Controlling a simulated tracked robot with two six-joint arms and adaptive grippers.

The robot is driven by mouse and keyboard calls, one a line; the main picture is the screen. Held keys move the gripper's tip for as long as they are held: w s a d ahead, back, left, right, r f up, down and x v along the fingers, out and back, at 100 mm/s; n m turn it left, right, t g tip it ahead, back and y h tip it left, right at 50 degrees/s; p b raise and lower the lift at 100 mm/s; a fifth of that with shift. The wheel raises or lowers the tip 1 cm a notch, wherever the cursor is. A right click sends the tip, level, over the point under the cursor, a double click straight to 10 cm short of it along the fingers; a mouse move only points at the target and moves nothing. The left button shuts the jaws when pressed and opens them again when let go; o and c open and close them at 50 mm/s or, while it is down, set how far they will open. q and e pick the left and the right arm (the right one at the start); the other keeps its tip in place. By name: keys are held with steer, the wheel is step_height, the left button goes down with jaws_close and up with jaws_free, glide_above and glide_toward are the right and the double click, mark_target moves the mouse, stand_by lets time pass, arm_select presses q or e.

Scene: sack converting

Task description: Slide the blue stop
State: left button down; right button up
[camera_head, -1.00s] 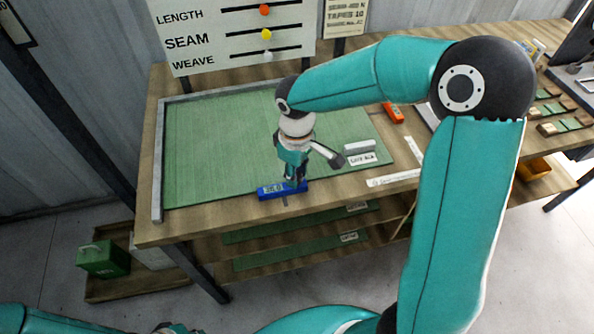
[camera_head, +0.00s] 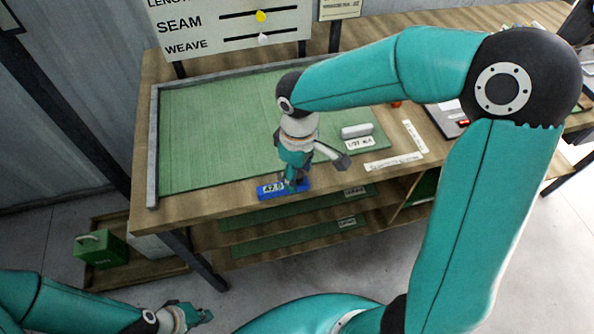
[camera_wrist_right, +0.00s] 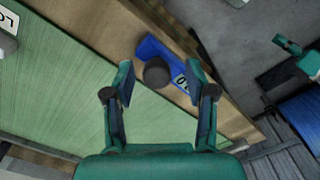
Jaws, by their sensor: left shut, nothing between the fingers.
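The blue stop (camera_head: 270,193) sits at the front edge of the wooden bench. It has a white label whose digits seem to read about 42.0. In the right wrist view the blue stop (camera_wrist_right: 153,47) carries a round dark knob (camera_wrist_right: 157,72). My right gripper (camera_head: 292,184) is over the stop's right part. In its wrist view the fingers (camera_wrist_right: 160,76) are spread, one on each side of the knob, with gaps showing. My left gripper (camera_head: 194,316) is shut and empty, low at the left, away from the bench.
A green mat (camera_head: 215,130) with a grey rail (camera_head: 153,150) at its left covers the bench top (camera_head: 225,197). A sign board (camera_head: 230,25) with sliders stands behind. A grey block (camera_head: 356,130) lies right of my right gripper. A green box (camera_head: 100,248) stands low at the left.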

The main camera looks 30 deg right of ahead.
steer(key=shift+w, duration=0.1)
step_height(320, 180, up, 12)
stand_by(0.5)
stand_by(0.4)
